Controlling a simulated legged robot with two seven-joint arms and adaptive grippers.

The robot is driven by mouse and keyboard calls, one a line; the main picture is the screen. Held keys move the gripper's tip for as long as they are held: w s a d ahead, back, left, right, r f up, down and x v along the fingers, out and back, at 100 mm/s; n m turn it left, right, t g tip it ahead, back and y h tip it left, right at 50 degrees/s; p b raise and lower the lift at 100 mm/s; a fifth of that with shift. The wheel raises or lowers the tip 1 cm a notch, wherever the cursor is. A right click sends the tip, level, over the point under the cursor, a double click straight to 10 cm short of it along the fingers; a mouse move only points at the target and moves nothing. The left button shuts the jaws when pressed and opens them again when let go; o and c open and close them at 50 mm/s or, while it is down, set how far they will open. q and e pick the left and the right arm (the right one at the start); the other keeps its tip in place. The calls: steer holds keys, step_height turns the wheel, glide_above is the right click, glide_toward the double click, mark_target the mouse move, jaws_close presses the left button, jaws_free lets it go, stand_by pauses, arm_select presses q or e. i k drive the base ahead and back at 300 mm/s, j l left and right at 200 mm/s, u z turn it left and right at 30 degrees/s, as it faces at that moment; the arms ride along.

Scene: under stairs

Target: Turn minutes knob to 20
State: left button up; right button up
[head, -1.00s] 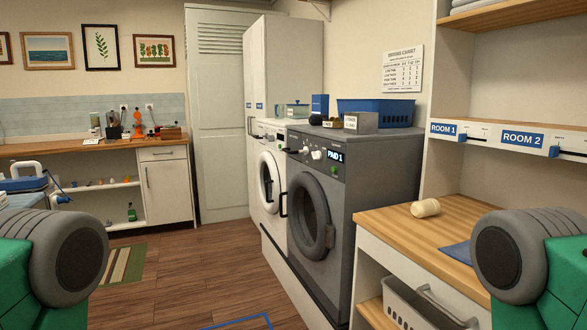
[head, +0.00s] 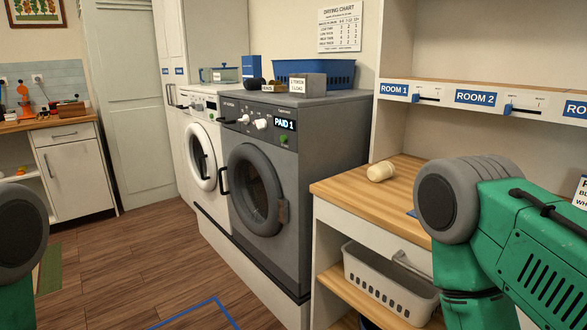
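A dark grey dryer (head: 318,150) stands right of centre with its round door shut. Its front panel carries two pale knobs, a left knob (head: 244,119) and a right knob (head: 261,124). Which one is the minutes knob, and where each points, is too small to read. Green and grey parts of my own arms show at the left edge and at the right. Neither gripper is in view.
A white washer (head: 203,150) stands left of the dryer. A blue basket (head: 314,73) and small boxes sit on the dryer. Wooden floor (head: 130,270) before the machines is clear, with blue tape lines.

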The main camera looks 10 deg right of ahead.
mark_target(246, 119)
steer(key=i+z, duration=0.15)
steer(key=z, duration=0.2)
steer(key=i+j+z, duration=0.2)
steer(key=z, duration=0.15)
steer(key=i+j+z, duration=0.1)
steer(key=z, duration=0.25)
